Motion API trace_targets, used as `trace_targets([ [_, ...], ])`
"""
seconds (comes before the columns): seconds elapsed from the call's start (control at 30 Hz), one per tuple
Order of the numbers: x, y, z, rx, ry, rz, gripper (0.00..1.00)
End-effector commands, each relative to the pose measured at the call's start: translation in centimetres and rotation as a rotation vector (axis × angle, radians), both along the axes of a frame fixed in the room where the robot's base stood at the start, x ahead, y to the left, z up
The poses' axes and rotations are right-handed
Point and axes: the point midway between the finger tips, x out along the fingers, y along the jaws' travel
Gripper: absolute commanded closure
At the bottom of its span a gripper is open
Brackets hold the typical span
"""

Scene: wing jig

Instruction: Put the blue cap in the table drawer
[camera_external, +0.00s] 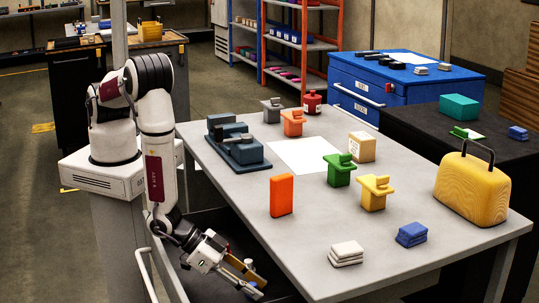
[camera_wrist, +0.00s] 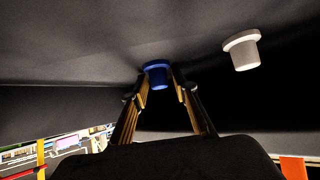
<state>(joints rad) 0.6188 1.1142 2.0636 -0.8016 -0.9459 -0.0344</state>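The blue cap (camera_wrist: 158,76) shows in the wrist view between the tips of my gripper (camera_wrist: 161,91). Its wide flange lies against the dark surface and its narrower body points toward my gripper. The fingers stand apart on either side of it, and I see no clear contact. In the external view my gripper (camera_external: 252,279) reaches low into the open, dark table drawer (camera_external: 213,222) in front of the table, fingers parted.
A white cap (camera_wrist: 242,50) stands beside the blue one. The grey table (camera_external: 235,178) edge lies close above my gripper. On it stand an orange block (camera_external: 282,195), green and yellow parts, and a dark vise (camera_external: 235,148).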

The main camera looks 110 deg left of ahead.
Motion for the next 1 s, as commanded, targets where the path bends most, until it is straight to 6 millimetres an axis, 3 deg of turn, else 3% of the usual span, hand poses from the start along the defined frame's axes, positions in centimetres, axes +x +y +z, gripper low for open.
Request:
trace_targets([
  [0.57, -0.3, -0.1, 0.5, 0.000, 0.000, -0.001, 0.68],
  [0.83, -2.4, -0.6, 2.2, 0.000, 0.000, -0.003, 0.68],
  [1.0, -2.3, -0.5, 3.8, -0.001, -0.002, 0.001, 0.68],
])
